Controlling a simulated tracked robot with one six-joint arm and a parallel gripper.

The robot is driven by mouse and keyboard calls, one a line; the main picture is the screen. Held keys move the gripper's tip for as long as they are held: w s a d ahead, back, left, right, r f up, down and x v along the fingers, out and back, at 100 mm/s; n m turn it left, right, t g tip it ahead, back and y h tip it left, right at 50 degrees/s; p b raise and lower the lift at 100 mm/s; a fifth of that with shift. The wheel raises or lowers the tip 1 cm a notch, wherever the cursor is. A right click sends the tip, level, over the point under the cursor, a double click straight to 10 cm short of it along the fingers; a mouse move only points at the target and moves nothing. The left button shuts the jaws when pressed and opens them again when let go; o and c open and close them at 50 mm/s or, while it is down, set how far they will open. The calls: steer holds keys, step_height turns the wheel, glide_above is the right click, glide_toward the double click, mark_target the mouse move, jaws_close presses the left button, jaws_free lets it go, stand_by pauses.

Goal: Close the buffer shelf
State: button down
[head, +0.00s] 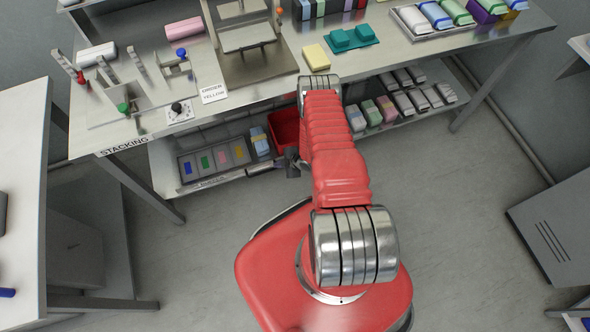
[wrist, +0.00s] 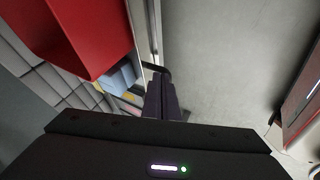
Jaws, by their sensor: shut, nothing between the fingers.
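The buffer shelf (head: 222,177) is the low pull-out tray under the left part of the bench. It juts out past the bench's front edge, so it stands at least partly open. In the wrist view its pale front edge (wrist: 148,30) runs down beside the fingers. A dark curved bar (wrist: 157,69), seemingly its handle, sticks out from that edge. My gripper (head: 292,163) is at the shelf's front, right of the colored cards. Its fingers (wrist: 162,98) are shut and empty, just at the bar; I cannot tell whether they touch it.
A red bin (head: 285,128) stands in the shelf, beside blue and white packs (head: 259,141); it also shows in the wrist view (wrist: 85,35). Packs (head: 388,110) lie on the lower shelf to the right. The steel bench (head: 130,50) overhangs. The floor (head: 200,230) in front is clear.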

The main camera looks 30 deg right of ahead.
steer(key=s+v, duration=0.1)
steer(key=v, duration=1)
steer(key=shift+a+f, duration=0.2)
steer(key=shift+f, duration=0.15)
